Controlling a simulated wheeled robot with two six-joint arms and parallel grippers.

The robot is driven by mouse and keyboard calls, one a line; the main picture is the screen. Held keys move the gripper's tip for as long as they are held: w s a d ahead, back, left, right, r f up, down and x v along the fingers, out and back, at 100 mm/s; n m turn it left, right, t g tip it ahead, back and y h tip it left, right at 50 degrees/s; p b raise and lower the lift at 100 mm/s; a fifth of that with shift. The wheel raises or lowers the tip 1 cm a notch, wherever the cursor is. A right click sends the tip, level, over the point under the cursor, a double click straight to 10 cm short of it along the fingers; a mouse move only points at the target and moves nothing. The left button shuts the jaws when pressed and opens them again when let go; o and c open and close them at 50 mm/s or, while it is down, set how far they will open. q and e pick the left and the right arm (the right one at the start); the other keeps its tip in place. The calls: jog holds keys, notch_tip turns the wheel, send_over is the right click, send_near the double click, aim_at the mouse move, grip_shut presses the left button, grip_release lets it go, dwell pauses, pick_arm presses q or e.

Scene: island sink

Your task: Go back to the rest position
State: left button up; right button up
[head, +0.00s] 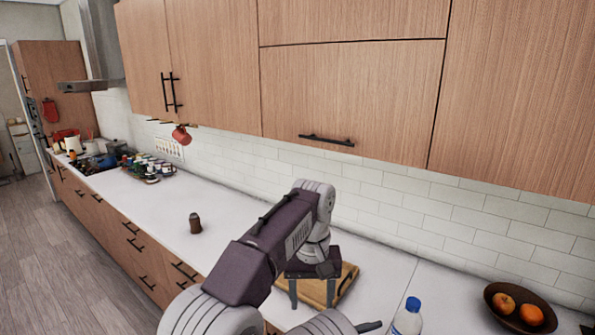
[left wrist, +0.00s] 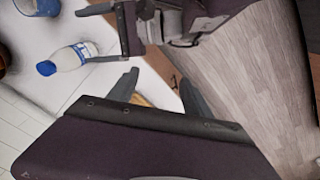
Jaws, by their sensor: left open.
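My left gripper (head: 312,290) hangs over a wooden board (head: 347,283) on the white counter, fingers pointing down. Its fingers are apart with nothing between them; they also show in the left wrist view (left wrist: 157,95), with a sliver of the board behind. My right gripper (left wrist: 98,34) shows at the top of the left wrist view, its two fingers spread and no object between them. In the head view only a small part of my right arm shows at the bottom edge.
A blue-capped bottle (head: 408,318) stands close to my right gripper. A bowl (head: 517,308) of fruit is at the right. A brown shaker (head: 195,223) stands left of my left arm. Wall cupboards (head: 345,95) overhang the counter; the floor (head: 70,255) is clear.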

pick_arm(q)
jog(key=s+a+f+n, duration=0.1)
jog(key=s+a+f, duration=0.2)
jog(key=a, duration=0.5)
jog(key=s+a+f+n, duration=0.2)
jog(key=a+f, duration=0.1)
jog(key=a, duration=0.5)
pick_arm(e)
jog(key=s+d+r+m+g+y, duration=0.3)
jog(key=s+d+m+g+y, duration=0.55)
jog(key=s, duration=0.55)
pick_arm(q)
jog(key=s+a+f+m+b, duration=0.1)
jog(key=s+a+f, duration=0.4)
jog(key=s+f, duration=0.7)
jog(key=shift+a+f+m+t, duration=0.15)
jog(key=shift+f+m+t, duration=0.3)
jog(key=shift+m, duration=0.45)
pick_arm(e)
jog(key=s+a+f+m+t+y, duration=0.1)
jog(key=a+f+m+t+y, duration=0.1)
jog(key=a+m+y, duration=0.2)
jog(key=s+a+f+m+t+y, duration=0.1)
jog(key=a+f+m+t+y, duration=0.1)
jog(key=a+m, duration=0.5)
jog(key=shift+a+f+y, duration=0.35)
jog(key=shift+f+y, duration=0.5)
jog(key=shift+y, duration=0.2)
